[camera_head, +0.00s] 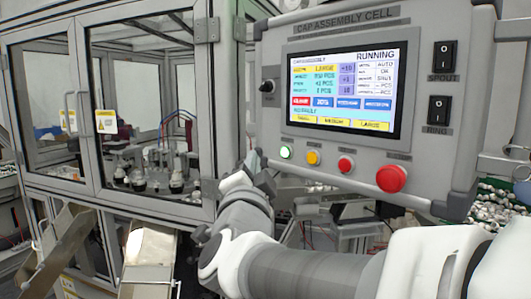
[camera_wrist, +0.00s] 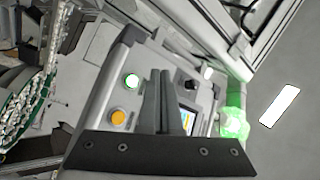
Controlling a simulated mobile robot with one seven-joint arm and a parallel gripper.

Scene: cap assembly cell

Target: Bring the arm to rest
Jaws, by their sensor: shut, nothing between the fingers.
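My arm reaches in from the lower right of the head view and bends up in front of the control panel (camera_head: 440,150). My gripper (camera_head: 257,160) is at the panel's lower left corner, left of the lit green button (camera_head: 285,152). In the wrist view, my gripper (camera_wrist: 165,75) shows two dark fingers together, with nothing between them. They point toward the panel, and the green button (camera_wrist: 132,81) and the yellow button (camera_wrist: 118,117) lie left of them. The fingers cover part of the screen (camera_wrist: 188,120). Whether the fingertips touch the panel cannot be told.
The screen (camera_head: 345,85) reads RUNNING. A red button (camera_head: 346,164), a larger red button (camera_head: 391,179) and two black rocker switches (camera_head: 444,55) are on the panel. A glass-doored machine (camera_head: 65,185) stands left, with metal chutes (camera_head: 150,250) below. A bin of small parts (camera_head: 500,207) is right.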

